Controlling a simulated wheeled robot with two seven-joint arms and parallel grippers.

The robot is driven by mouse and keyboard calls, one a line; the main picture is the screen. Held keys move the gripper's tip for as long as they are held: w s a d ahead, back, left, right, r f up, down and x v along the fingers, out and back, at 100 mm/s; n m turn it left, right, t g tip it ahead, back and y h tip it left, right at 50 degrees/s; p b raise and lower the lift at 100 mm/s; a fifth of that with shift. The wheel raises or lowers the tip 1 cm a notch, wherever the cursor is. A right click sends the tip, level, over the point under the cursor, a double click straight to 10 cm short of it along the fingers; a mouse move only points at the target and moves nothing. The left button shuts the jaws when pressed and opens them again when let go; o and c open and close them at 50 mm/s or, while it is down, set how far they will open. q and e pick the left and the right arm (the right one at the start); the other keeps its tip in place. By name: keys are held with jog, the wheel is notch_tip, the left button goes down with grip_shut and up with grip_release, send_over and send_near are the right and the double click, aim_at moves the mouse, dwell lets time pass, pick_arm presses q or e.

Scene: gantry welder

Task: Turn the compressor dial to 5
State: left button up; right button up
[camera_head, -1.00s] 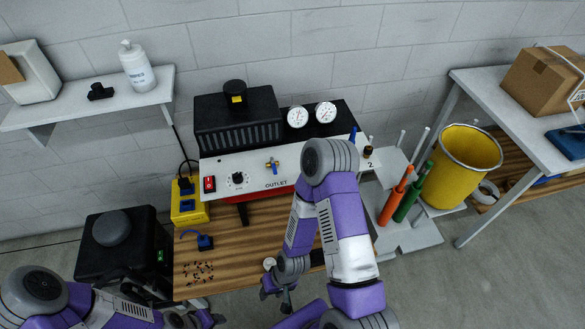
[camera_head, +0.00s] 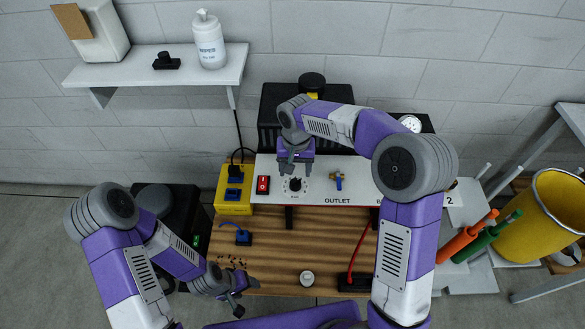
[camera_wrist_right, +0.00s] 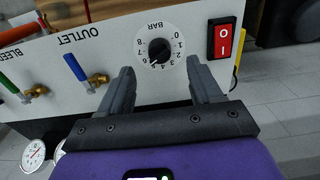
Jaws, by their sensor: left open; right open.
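The compressor dial (camera_head: 295,184) is a black round knob on the white front panel of the compressor. It also shows in the right wrist view (camera_wrist_right: 158,50), ringed by a BAR scale from 0 to 8, upside down. A small pale mark sits near the knob's lower edge there, around the 5 and 6; I cannot tell the exact setting. My right gripper (camera_head: 294,163) is open and empty just above the dial. In its wrist view the fingers (camera_wrist_right: 160,72) are spread around the dial's line, not touching it. My left gripper (camera_head: 246,297) is open over the bench's front left.
A red power switch (camera_head: 263,185) is left of the dial, and a blue-handled outlet valve (camera_head: 338,181) is right of it. A yellow box (camera_head: 234,190) stands left of the panel.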

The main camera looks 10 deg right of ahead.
aim_at(295, 181)
jog(key=shift+w+d+f, duration=0.15)
jog(key=shift+w+f, duration=0.55)
jog(key=shift+w, duration=0.2)
jog(key=shift+s+f+b, duration=0.25)
jog(key=shift+s+f, duration=0.15)
jog(key=shift+f, duration=0.2)
jog(key=shift+s+f+b, duration=0.25)
jog(key=shift+s+f, duration=0.1)
jog(key=shift+f, duration=0.2)
jog(key=f, duration=0.2)
jog(key=shift+w+f, duration=0.3)
jog(key=shift+f+b, duration=0.3)
pick_arm(q)
jog(key=shift+w+f, duration=0.3)
jog(key=shift+f, duration=0.55)
pick_arm(e)
jog(key=shift+s+f, duration=0.1)
jog(key=c, duration=1)
jog(key=shift+c, duration=0.2)
pick_arm(q)
jog(key=shift+r, duration=0.15)
